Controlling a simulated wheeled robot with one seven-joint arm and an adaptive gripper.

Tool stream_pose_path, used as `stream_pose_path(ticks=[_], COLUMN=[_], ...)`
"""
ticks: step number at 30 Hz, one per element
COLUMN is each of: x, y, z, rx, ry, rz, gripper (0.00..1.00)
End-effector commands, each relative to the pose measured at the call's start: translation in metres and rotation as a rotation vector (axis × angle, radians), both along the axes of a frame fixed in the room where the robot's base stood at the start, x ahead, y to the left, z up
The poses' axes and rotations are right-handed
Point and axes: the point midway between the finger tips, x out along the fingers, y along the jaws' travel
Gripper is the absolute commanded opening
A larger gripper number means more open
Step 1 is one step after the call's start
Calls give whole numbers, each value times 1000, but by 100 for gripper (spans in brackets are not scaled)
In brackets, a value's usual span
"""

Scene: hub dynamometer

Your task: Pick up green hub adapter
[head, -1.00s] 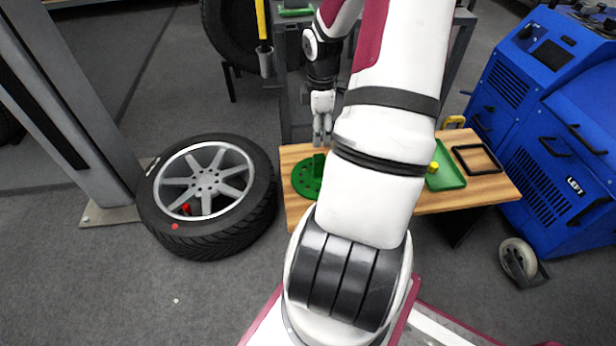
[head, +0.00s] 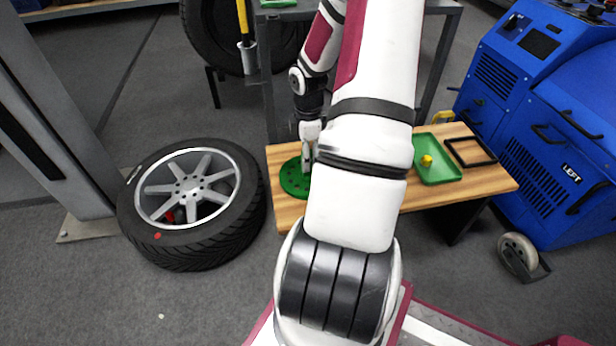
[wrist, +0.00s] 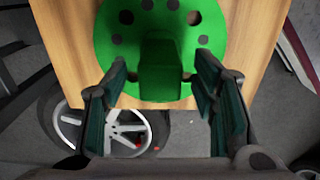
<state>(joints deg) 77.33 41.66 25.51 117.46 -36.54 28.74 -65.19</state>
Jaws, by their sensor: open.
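The green hub adapter (head: 293,179) is a round disc with several holes and a raised block in its middle. It lies flat on the wooden bench top at the bench's left end, partly hidden by my gripper in the head view. In the wrist view the adapter (wrist: 120,45) fills the upper middle, and its raised block (wrist: 161,65) stands between my fingers. My gripper (wrist: 165,95) is open, one finger to each side of the block, with a gap visible on both sides. In the head view my gripper (head: 307,160) is directly over the adapter.
The wooden bench (head: 460,191) also holds a green tray (head: 440,172) with a yellow piece (head: 427,160) and a black frame (head: 471,153). A wheel (head: 192,200) lies on the floor at left. A blue cabinet (head: 535,130) stands at right.

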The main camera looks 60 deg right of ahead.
Motion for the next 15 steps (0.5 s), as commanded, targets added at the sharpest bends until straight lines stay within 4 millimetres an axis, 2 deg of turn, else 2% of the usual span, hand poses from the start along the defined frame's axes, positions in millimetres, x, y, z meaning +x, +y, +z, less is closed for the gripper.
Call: stream_pose_path(ticks=[1, 4, 12, 15], x=[0, 0, 0, 0], y=[0, 0, 0, 0], z=[-11, -21, -21, -21], rx=[1, 0, 0, 0], ry=[0, 0, 0, 0], rz=[-1, 0, 0, 0], gripper=[53, 53, 53, 31])
